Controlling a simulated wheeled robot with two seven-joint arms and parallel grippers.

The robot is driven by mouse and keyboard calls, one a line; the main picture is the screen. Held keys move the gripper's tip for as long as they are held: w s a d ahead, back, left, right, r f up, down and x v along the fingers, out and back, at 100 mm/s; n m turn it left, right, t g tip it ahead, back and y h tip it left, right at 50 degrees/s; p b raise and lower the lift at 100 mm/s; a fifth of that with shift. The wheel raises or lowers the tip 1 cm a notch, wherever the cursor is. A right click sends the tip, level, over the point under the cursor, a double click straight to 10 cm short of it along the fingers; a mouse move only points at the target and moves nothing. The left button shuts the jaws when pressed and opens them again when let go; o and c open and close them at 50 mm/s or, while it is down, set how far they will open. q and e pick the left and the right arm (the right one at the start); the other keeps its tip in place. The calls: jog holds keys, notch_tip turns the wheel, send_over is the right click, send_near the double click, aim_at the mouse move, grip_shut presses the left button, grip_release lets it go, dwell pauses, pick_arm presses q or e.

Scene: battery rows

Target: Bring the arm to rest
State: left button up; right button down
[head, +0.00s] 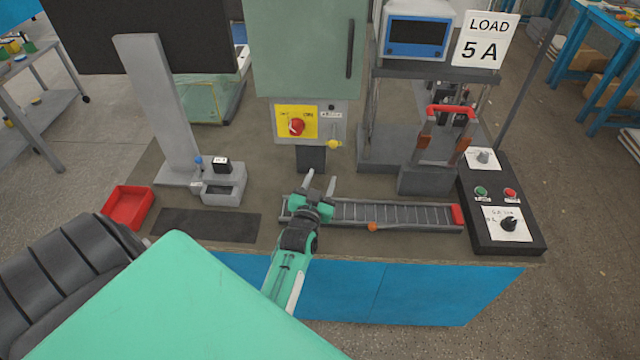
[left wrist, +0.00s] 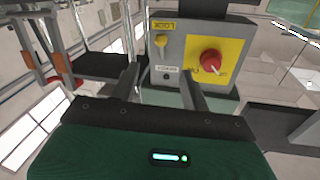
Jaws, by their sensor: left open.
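My left gripper (head: 320,184) is open and empty in the head view. It is above the left end of a slotted grey rail (head: 400,214) on the bench, with its fingers pointing away toward the back. In the left wrist view its two fingers (left wrist: 160,88) stand apart with nothing between them. Beyond them is a grey control box with a yellow plate and a red knob (left wrist: 210,62). The red knob also shows in the head view (head: 296,126). My right gripper is in neither view.
A red tray (head: 128,206) and a dark mat (head: 208,225) lie at the left. A small grey holder (head: 222,188) with a black block stands behind the mat. A red-handled device (head: 446,130) and a black switch panel (head: 520,232) are at the right. A green cabinet (head: 300,50) is at the back.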

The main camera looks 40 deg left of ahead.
pick_arm(q)
jog(key=shift+s, duration=0.1)
dwell(0.5)
jog(key=s+d+f+m+g+h, duration=0.15)
jog(key=s+d+g, duration=0.35)
jog(key=s, duration=0.5)
jog(key=s+d+f+m+g+h, duration=0.1)
jog(key=s+d+g+h, duration=0.25)
jog(key=s, duration=0.55)
jog(key=s+d+f+m+g+h, duration=0.1)
jog(key=s+d+f+m+g, duration=0.1)
jog(key=s+d+g, duration=0.6)
notch_tip(320, 180, down, 29)
jog(key=s+a+t, duration=0.2)
jog(key=s+a+f+g, duration=0.1)
jog(key=s+a+f, duration=0.1)
jog(key=s+f, duration=0.8)
jog(key=s+a+f, duration=0.1)
jog(key=s+f, duration=0.9)
jog(key=shift+a+f+g, duration=0.35)
